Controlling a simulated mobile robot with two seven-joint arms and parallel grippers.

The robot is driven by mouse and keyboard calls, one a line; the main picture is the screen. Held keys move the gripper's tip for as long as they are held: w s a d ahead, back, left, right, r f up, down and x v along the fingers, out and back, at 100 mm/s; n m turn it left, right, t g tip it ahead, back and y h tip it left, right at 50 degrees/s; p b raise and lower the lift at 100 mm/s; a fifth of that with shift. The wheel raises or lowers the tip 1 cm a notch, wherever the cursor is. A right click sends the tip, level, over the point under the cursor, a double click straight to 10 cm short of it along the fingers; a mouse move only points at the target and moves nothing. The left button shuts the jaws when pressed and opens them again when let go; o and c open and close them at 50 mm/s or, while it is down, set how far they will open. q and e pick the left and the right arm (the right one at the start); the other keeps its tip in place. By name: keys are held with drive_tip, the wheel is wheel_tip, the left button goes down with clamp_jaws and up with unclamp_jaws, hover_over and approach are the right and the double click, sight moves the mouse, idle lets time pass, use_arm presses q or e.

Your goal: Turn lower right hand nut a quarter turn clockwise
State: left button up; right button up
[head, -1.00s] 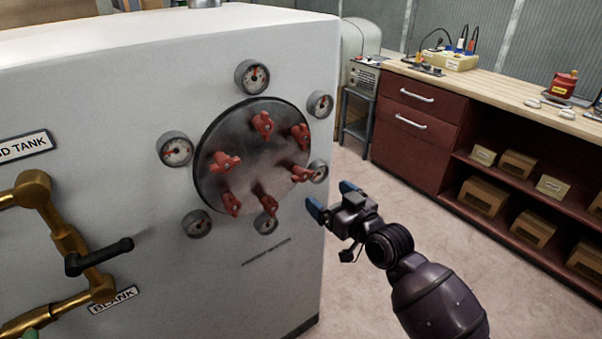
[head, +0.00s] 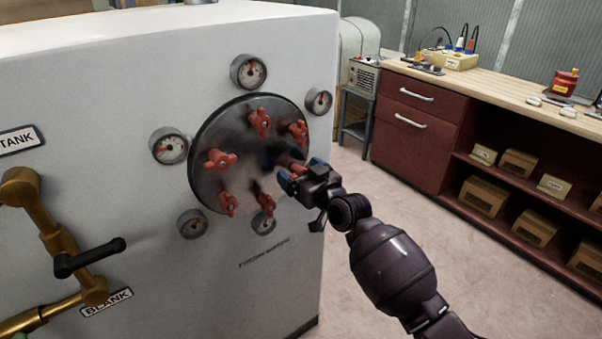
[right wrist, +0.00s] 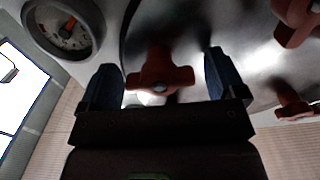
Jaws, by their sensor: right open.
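The round dark metal cover (head: 240,160) on the white tank wall carries several red wing nuts in a ring. The lower right nut (head: 288,163) is partly hidden behind my right gripper (head: 301,171). My right gripper is open, with its blue fingertips close to that nut. In the right wrist view, a red nut (right wrist: 160,74) shows between the two spread blue fingers of my gripper (right wrist: 160,66), with gaps on both sides. I cannot tell how deep the nut sits between the fingers. My left gripper is not in view.
Gauges ring the cover, including one at upper right (head: 319,101) and one below (head: 263,223). Brass piping with a black handle (head: 90,257) is at the left. A red cabinet bench (head: 420,125) stands behind. The floor right of the tank is clear.

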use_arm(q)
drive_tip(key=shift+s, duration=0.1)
use_arm(e)
drive_tip(key=c, duration=0.9)
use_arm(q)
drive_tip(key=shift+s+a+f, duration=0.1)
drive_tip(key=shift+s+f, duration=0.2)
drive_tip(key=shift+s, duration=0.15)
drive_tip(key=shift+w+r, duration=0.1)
use_arm(e)
drive_tip(key=shift+m, duration=0.3)
drive_tip(key=m, duration=0.2)
drive_tip(key=shift+m+p, duration=0.3)
drive_tip(key=shift+m, duration=0.1)
drive_tip(key=m, duration=0.3)
drive_tip(key=shift+m, duration=0.3)
drive_tip(key=m+p, duration=0.1)
drive_tip(key=m, duration=0.2)
drive_tip(key=shift+d+m, duration=0.1)
drive_tip(key=shift+m, duration=0.2)
drive_tip(key=m, duration=0.4)
drive_tip(key=shift+f+p, duration=0.1)
drive_tip(key=shift+p, duration=0.2)
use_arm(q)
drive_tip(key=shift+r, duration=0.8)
use_arm(e)
drive_tip(key=shift+f+m, duration=0.1)
drive_tip(key=shift+m, duration=1.2)
